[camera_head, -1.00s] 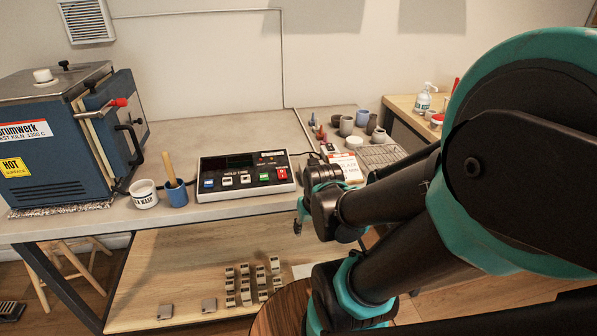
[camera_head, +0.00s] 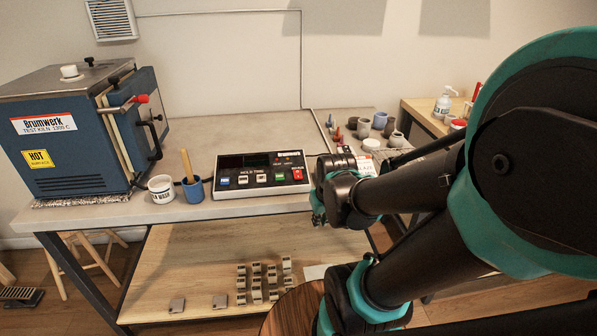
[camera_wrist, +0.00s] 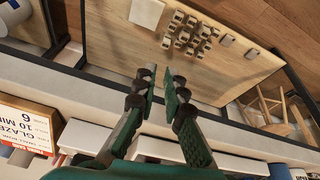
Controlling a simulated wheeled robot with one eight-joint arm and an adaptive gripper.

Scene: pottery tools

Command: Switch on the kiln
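The blue kiln (camera_head: 75,140) stands at the left end of the worktable, with a red-knobbed handle on its right side and a yellow HOT label. A controller box (camera_head: 262,174) with dark displays and a row of blue, white, green and red buttons lies on the table right of the kiln. My gripper (camera_head: 318,214) hangs at the table's front edge, just right of the controller and apart from it, partly hidden by my arm. In the wrist view my gripper (camera_wrist: 160,92) shows two separated fingers with nothing between them, over the table edge and lower shelf.
A white cup (camera_head: 162,189) and a blue cup (camera_head: 194,190) holding a wooden stick stand between kiln and controller. Small pots (camera_head: 375,124) stand at the back right. A glaze sign (camera_wrist: 28,128) is beside my gripper. Small blocks (camera_head: 264,282) stand on the lower shelf.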

